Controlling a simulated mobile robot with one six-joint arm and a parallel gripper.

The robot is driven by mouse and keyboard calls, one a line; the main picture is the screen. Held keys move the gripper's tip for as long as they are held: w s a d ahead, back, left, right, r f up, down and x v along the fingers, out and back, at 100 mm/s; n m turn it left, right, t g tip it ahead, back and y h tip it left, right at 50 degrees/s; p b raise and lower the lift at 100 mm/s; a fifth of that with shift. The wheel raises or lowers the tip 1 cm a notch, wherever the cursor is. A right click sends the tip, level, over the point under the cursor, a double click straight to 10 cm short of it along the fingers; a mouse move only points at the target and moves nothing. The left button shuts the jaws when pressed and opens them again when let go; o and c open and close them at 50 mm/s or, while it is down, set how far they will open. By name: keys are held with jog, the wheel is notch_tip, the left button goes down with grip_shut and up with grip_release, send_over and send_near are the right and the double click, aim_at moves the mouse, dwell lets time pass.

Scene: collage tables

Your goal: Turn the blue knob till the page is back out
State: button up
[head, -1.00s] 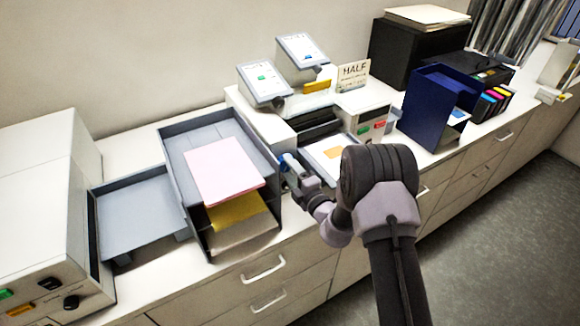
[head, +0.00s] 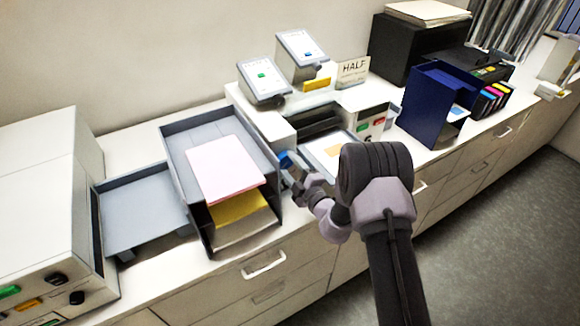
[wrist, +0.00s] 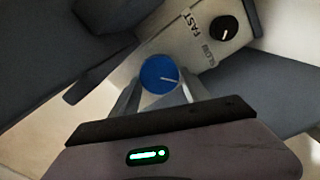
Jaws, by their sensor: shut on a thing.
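The blue knob (wrist: 159,74) is on the front panel of the middle machine (head: 268,122). It is round, with a white pointer line that points right and slightly down in the wrist view. My gripper (wrist: 155,95) is shut on the knob, one finger on each side of it. In the head view my gripper (head: 289,166) is at the machine's front left, and a little of the blue shows by its fingertips. A page with an orange patch (head: 333,149) lies on the machine's tray, partly hidden by my arm.
A black knob (wrist: 223,28) near the words FAST and SLOW is beside the blue one. A grey tray rack (head: 175,150) with pink and yellow paper stands close to the left of my gripper. A dark blue holder (head: 428,105) stands to the right.

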jog(key=o, duration=1.4)
jog(key=b+v, duration=0.1)
jog(key=v, duration=1.6)
jog(key=shift+s+d+b, duration=0.2)
jog(key=shift+b, duration=0.1)
jog(key=shift+a, duration=0.1)
